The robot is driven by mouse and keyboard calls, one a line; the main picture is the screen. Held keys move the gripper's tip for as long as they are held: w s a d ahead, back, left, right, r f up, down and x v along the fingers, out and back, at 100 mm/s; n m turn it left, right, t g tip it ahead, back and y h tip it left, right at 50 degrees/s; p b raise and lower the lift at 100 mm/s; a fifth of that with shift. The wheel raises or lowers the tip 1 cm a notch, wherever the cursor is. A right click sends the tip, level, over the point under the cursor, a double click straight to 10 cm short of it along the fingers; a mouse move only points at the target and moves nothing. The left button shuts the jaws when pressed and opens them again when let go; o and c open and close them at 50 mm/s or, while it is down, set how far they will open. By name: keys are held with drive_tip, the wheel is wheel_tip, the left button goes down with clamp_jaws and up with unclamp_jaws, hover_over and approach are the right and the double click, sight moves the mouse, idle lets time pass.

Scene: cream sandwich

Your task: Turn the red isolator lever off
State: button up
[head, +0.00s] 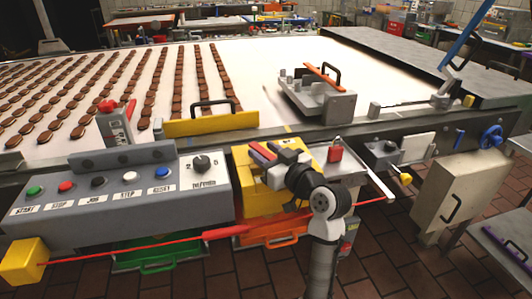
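A red lever-like part (107,105) sits on top of a small grey box (117,127) at the left, by the belt's front rail. It looks like the isolator lever, but its exact position is too small to tell. My arm rises from the bottom edge and bends left. The gripper's dark body hides part of the yellow box. Its fingertips are hard to separate from the red and dark parts there.
A grey button panel (125,205) stands front left, with a red cord (150,250) strung below it. Rows of brown biscuits (178,85) cover the belt's left.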

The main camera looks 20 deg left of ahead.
drive_tip(key=shift+d, duration=0.1)
drive_tip(key=b+v, duration=0.2)
drive_tip(key=v, duration=1.1)
drive_tip(key=shift+s+d+b, duration=0.25)
drive_tip(key=shift+b, duration=0.1)
drive_tip(key=shift+c, duration=0.3)
